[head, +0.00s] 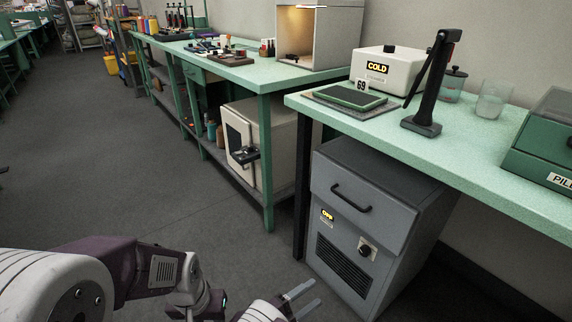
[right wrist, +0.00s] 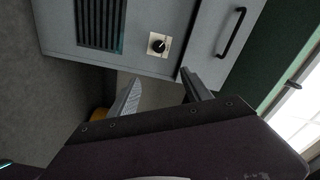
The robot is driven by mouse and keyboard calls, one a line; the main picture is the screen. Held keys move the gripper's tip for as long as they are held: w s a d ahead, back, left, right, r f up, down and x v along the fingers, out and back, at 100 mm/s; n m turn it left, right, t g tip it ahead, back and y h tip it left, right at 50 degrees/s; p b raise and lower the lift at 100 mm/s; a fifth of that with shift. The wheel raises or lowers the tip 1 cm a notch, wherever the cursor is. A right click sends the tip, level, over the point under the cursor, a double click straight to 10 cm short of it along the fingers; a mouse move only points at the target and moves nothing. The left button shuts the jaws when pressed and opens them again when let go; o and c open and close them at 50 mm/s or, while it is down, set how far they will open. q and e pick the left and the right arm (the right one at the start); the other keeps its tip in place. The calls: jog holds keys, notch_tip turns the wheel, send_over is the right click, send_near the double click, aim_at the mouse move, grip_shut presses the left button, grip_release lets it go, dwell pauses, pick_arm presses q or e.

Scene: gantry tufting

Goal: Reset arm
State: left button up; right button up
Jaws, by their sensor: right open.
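My right gripper (head: 301,299) is at the bottom middle of the head view, low above the floor in front of the grey cabinet (head: 365,215). Its two pale fingers are apart with nothing between them. In the right wrist view the right gripper (right wrist: 162,95) shows its fingers spread, with the cabinet front, its knob (right wrist: 157,44) and black handle (right wrist: 231,34) beyond them. No contact with the cabinet shows. A purple and white arm of mine crosses the lower left of the head view. My left gripper is not visible.
A green table (head: 480,148) holds a black hinged stand (head: 425,100), a white COLD box (head: 388,70), a green-edged pad (head: 350,97), glass jars and a green box (head: 545,140). Another green bench (head: 235,73) stands behind. The floor (head: 150,180) at left is clear.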

jog(key=w+d+r+m+g, duration=0.4)
jog(key=d+r+m+g, duration=0.6)
jog(key=d+r, duration=0.55)
jog(key=s+d+r+m+g+y, duration=0.3)
jog(key=s+d+m+y, duration=0.1)
jog(key=s+d+m, duration=0.3)
jog(key=s+a+f+m+y, duration=0.25)
jog(key=s+m+y, duration=0.35)
jog(key=s+m, duration=0.45)
jog(key=w+a+f+m+t+y, duration=0.15)
jog(key=a+m, duration=0.25)
jog(key=m, duration=0.7)
jog(key=a+f+m+t+y, duration=0.25)
jog(key=a+m, duration=0.25)
jog(key=m, duration=0.5)
pick_arm(q)
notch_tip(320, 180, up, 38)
jog(key=p, duration=3.8)
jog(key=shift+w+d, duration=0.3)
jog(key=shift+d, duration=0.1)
pick_arm(e)
notch_tip(320, 180, up, 38)
jog(key=shift+s+r+y, duration=0.15)
jog(key=shift+r+y, duration=0.1)
jog(key=shift+y, duration=0.15)
